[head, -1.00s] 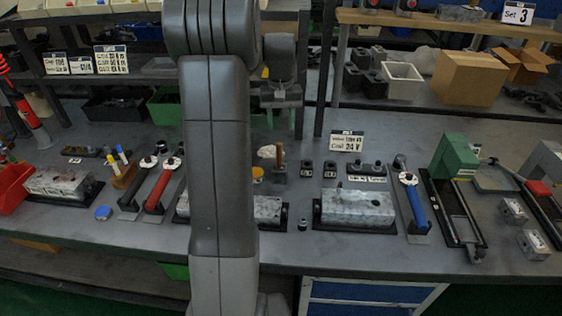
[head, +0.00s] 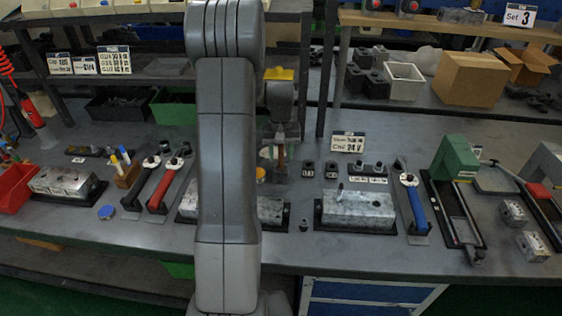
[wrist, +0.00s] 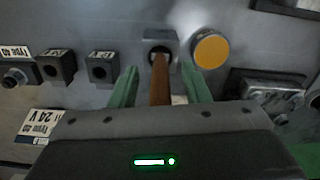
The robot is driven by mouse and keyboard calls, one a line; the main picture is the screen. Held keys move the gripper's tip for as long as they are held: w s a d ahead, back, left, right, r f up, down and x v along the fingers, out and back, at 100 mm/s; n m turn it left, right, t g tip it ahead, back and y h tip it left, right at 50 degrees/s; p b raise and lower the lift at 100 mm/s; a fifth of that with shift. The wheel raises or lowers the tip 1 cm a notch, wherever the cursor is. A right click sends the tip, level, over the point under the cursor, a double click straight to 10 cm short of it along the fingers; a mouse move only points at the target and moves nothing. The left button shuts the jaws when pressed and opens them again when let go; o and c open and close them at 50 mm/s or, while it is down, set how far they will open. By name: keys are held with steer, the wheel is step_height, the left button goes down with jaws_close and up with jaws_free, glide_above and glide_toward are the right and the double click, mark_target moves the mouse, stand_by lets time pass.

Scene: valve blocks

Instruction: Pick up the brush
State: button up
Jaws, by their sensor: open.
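The brush has a brown handle (wrist: 160,80) that stands in a small grey block (wrist: 152,38), shown in the wrist view. In the head view the brush handle (head: 281,155) is upright on the bench, just right of my arm. My gripper (wrist: 158,72) is open, its two green fingers on either side of the handle with gaps showing. A pale patch, perhaps bristles, shows by the right finger; the rest is hidden by the gripper body. In the head view my gripper (head: 279,132) is over the brush and its fingers are hard to make out.
An orange-yellow round lid (wrist: 212,50) is close beside the brush's block. Small black blocks (wrist: 57,66) stand in a row to the left in the wrist view. A valve block (head: 358,208) and a blue-handled tool (head: 415,205) lie to the right on the bench.

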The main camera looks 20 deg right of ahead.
jaws_close()
step_height(320, 180, up, 10)
steer(key=shift+r+b, duration=0.1)
steer(key=shift+b, duration=0.35)
